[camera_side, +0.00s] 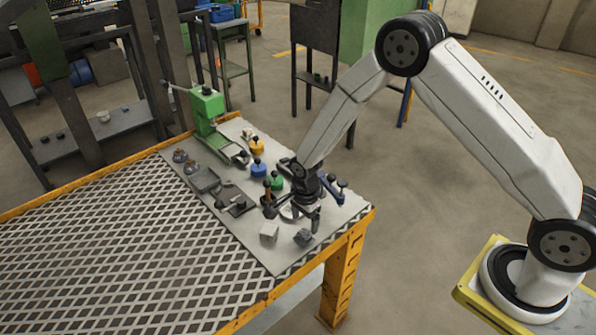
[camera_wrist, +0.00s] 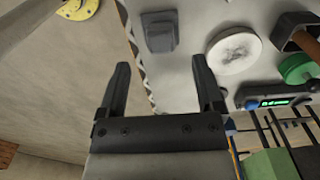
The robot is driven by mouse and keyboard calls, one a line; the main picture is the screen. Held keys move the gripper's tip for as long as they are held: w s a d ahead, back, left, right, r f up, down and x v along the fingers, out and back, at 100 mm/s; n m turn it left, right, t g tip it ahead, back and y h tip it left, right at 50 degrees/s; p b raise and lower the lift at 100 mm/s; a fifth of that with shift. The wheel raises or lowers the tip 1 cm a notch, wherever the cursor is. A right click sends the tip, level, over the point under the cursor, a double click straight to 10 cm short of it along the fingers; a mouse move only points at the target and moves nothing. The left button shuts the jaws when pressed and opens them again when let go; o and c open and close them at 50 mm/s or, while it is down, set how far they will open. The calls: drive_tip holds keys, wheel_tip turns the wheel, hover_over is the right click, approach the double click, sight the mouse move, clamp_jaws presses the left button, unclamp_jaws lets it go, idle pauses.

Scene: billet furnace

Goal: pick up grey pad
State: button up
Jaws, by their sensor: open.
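A small dark grey block-like piece (camera_side: 303,237), the likeliest match for the grey pad, lies on the light plate near the table's front right corner. It also shows in the wrist view (camera_wrist: 159,32), beyond the fingertips and roughly in line with the gap between them. My gripper (camera_side: 304,216) is above the plate, a little behind the piece in the side view. In the wrist view its two fingers (camera_wrist: 160,64) are spread, with nothing between them.
A whitish disc (camera_wrist: 235,50) lies right of the dark piece. A green round thing (camera_wrist: 298,68) and a hammer-like tool with a brown handle (camera_wrist: 305,42) are farther right. A green press (camera_side: 207,108) stands at the back. The grating (camera_side: 120,260) at left is clear.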

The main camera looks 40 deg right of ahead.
sight(304, 232)
drive_tip(key=shift+f, duration=0.1)
drive_tip(key=shift+f, duration=2.55)
clamp_jaws()
